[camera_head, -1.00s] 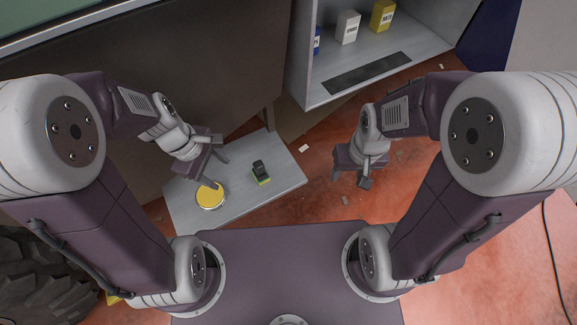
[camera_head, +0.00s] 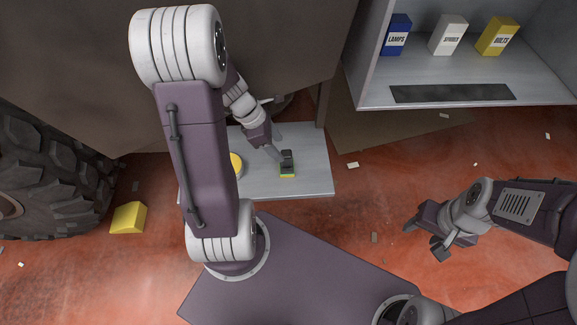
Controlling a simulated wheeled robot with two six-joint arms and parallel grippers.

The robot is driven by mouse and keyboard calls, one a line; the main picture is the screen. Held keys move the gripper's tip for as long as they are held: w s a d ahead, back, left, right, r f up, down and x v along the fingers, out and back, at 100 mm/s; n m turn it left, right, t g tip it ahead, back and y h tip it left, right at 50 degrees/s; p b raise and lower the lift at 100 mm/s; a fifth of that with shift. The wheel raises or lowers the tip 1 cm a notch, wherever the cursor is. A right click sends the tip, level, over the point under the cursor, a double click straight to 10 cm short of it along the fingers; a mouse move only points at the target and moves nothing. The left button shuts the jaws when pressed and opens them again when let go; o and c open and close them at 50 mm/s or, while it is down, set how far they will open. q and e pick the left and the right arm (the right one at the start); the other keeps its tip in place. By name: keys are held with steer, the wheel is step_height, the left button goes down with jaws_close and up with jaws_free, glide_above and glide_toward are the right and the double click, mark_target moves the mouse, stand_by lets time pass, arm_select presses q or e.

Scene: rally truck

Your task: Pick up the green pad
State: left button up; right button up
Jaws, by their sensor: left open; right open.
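The green pad (camera_head: 288,174) shows as a green strip with a yellowish edge, with a small dark block on top of it. It lies on a light grey board (camera_head: 313,183) near the middle of the view. My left gripper (camera_head: 280,145) is open, just above and left of the block in the picture, with one fingertip close to it. I cannot tell whether they touch. My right gripper (camera_head: 423,240) is open and empty, over the red floor to the right, away from the board.
A yellow round item (camera_head: 236,163) on the board is partly hidden by my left arm. A shelf (camera_head: 370,91) holds a blue box (camera_head: 396,36), a white box (camera_head: 447,36) and a yellow box (camera_head: 496,38). A yellow block (camera_head: 128,218) lies near a large tyre (camera_head: 55,170).

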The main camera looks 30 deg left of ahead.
mark_target(283, 153)
arm_select(q)
steer(key=shift+b+x, duration=0.35)
steer(key=shift+x, duration=0.75)
steer(key=shift+f, duration=0.3)
steer(key=b+x, duration=0.3)
steer(key=x, duration=0.2)
steer(key=shift+d, duration=0.1)
steer(key=shift+r, duration=0.2)
jaws_close()
